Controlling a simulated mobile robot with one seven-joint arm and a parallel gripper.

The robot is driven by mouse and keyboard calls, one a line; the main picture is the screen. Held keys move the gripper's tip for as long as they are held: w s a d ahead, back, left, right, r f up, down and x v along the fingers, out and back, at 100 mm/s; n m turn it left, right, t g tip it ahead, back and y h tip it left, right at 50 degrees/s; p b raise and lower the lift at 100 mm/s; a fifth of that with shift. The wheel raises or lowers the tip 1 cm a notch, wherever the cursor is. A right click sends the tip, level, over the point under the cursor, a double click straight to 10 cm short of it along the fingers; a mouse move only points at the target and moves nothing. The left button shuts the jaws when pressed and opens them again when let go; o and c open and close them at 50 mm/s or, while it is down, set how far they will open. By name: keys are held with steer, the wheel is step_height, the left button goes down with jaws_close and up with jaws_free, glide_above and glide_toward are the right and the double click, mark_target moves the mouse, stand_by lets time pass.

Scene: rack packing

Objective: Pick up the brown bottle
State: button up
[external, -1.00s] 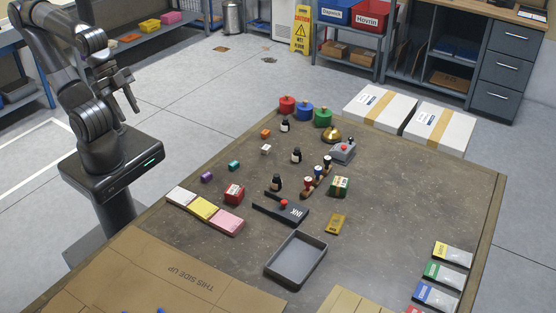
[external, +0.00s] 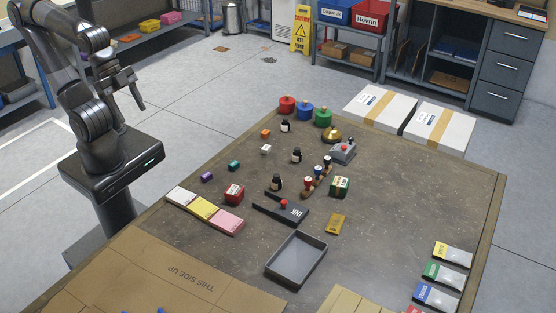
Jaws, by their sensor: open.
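My gripper (external: 133,103) is open and empty. It is in the air at the upper left, beyond the table's left edge and well apart from all three bottles.
A grey tray (external: 295,260) lies at the table's front middle. Coloured pads (external: 203,208) line the left edge.

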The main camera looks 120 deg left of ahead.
steer(key=w+a+m+g, duration=0.15)
steer(key=w+a, duration=0.35)
steer(key=w, duration=0.6)
steer(key=m+g, duration=0.4)
steer(key=m, duration=0.2)
glide_above(277, 175)
steer(key=f, duration=2)
steer(key=shift+w+d, duration=0.15)
steer(key=shift+d, duration=0.25)
step_height(277, 175, down, 6)
steer(key=shift+a+r, duration=0.1)
steer(key=shift+a, duration=0.05)
steer(key=f, duration=0.5)
steer(key=shift+s+a+f, duration=0.2)
steer(key=c, duration=1.1)
steer(key=shift+r, duration=0.15)
